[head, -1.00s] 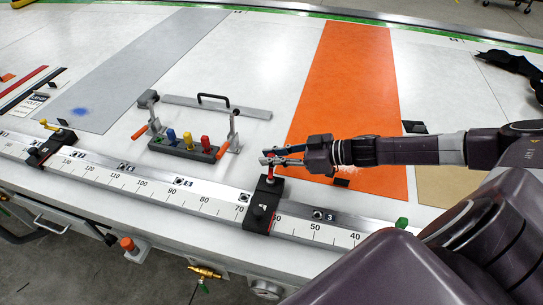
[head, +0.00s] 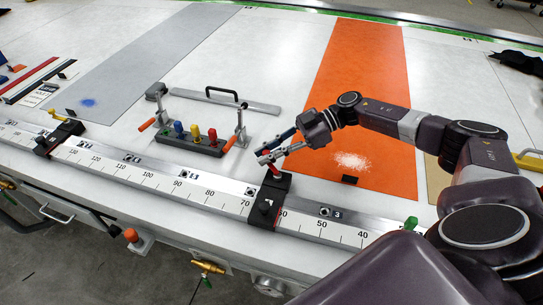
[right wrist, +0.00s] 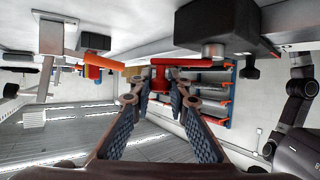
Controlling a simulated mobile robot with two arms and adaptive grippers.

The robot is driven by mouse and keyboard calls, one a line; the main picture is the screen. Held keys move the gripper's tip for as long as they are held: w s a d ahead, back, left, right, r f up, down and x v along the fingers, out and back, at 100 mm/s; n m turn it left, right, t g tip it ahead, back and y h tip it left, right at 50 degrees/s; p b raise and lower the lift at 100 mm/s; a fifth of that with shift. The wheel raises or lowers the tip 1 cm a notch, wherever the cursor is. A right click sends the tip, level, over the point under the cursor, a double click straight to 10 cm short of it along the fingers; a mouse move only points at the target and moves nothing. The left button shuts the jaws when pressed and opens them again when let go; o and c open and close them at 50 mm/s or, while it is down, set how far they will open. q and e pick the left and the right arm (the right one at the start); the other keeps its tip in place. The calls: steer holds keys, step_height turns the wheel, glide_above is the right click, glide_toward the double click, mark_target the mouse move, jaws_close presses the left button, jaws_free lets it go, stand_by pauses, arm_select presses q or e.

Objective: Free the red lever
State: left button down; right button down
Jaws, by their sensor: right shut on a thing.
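The red lever (head: 275,169) stands on a black clamp block (head: 266,206) that straddles the long ruler rail. My right gripper (head: 266,157) reaches down to it from the upper right, its fingers around the lever's top. In the right wrist view the red lever (right wrist: 176,62) shows as a red crossbar with a short red stem between the fingertips (right wrist: 158,92). The gripper is shut on it. The fingers partly hide the lever in the head view. My left gripper is not in view.
The ruler rail (head: 210,193) runs along the table's front edge. A rack with blue, yellow and red handles (head: 190,145) stands left of the gripper, with an orange-handled toggle clamp (head: 240,130) at its end. An orange mat (head: 365,90) lies beyond my right arm.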

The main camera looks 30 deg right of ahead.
steer(key=a+n+g+b, duration=0.1)
steer(key=n+g+b, duration=0.1)
steer(key=a+n+g+b, duration=0.1)
steer(key=g+b, duration=0.1)
steer(key=b, duration=0.1)
steer(key=n+g+b, duration=0.2)
steer(key=b, duration=0.1)
steer(key=shift+s+a+f+n, duration=0.2)
steer(key=shift+a+f+n, duration=0.1)
steer(key=shift+a, duration=0.1)
steer(key=shift+s+a+r+n+g+b, duration=0.15)
steer(key=shift+n+g+b, duration=0.2)
steer(key=shift+g+b, duration=0.15)
steer(key=shift+s+a+r+n+g+b, duration=0.1)
steer(key=shift+n+g+b, duration=0.25)
steer(key=shift+g+b, duration=0.15)
steer(key=c, duration=1.8)
jaws_free()
steer(key=shift+s+r, duration=0.1)
steer(key=shift+r, duration=0.1)
step_height(320, 180, up, 10)
steer(key=shift+f, duration=0.1)
